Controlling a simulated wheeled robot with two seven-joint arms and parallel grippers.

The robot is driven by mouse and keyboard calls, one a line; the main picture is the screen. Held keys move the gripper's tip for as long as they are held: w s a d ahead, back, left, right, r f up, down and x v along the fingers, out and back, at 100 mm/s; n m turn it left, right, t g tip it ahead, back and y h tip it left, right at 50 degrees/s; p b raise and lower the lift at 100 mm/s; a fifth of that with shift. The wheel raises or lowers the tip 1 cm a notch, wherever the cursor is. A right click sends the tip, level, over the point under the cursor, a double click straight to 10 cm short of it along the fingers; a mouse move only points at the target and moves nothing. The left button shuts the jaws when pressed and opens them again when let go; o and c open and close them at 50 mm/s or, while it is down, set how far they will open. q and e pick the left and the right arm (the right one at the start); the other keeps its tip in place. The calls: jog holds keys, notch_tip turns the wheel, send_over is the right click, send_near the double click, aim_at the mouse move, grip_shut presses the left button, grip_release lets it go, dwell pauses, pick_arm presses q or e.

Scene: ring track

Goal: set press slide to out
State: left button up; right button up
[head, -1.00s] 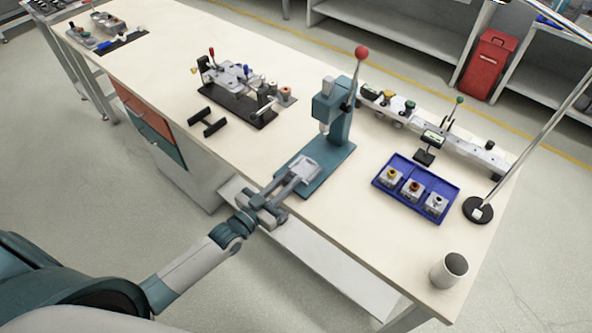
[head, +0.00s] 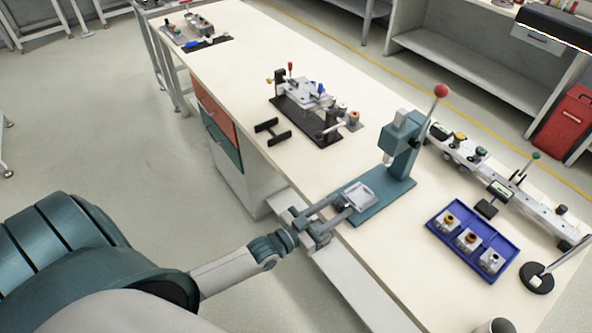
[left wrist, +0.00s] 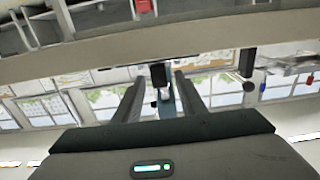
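The teal press (head: 401,150) stands on the bench, with a red-knobbed lever up at its side. Its slide, a light grey plate (head: 358,196), lies on the near part of the teal base, in front of the press column. My left gripper (head: 340,204) is at the bench's front edge, with its fingers reaching to the near side of the slide. In the left wrist view the two fingers (left wrist: 160,97) are spread, with a dark block and part of the teal press (left wrist: 170,106) showing between them. Contact with the slide cannot be told. My right gripper is out of view.
A blue tray (head: 436,226) with several small blocks sits right of the press. A black-based fixture (head: 320,128) and a black H-shaped piece (head: 271,131) lie to its left. A rail with knobs (head: 533,205) runs behind the tray. A mug (head: 497,326) is cut off below.

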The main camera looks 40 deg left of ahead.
pick_arm(q)
jog(key=b+v, duration=0.3)
jog(key=v, duration=1.3)
jog(key=shift+b, duration=0.4)
jog(key=s+a+f+n+g+y, duration=0.1)
jog(key=s+a+f+g+y, duration=0.15)
jog(key=f, duration=0.85)
jog(key=s+a+f+g+y, duration=0.15)
jog(key=s+f, duration=0.25)
jog(key=f, duration=0.8)
jog(key=s+a+f+n+g+y, duration=0.1)
jog(key=s+f+g, duration=0.2)
jog(key=f, duration=0.8)
jog(key=s+d+f+g, duration=0.3)
jog(key=s+f, duration=0.6)
jog(key=s, duration=0.3)
jog(key=s+d+f+g+y, duration=0.1)
jog(key=s+d+f+g, duration=0.3)
jog(key=s+f, duration=0.6)
jog(key=s+g, duration=0.2)
jog(key=s, duration=0.1)
jog(key=shift+s+d, duration=0.35)
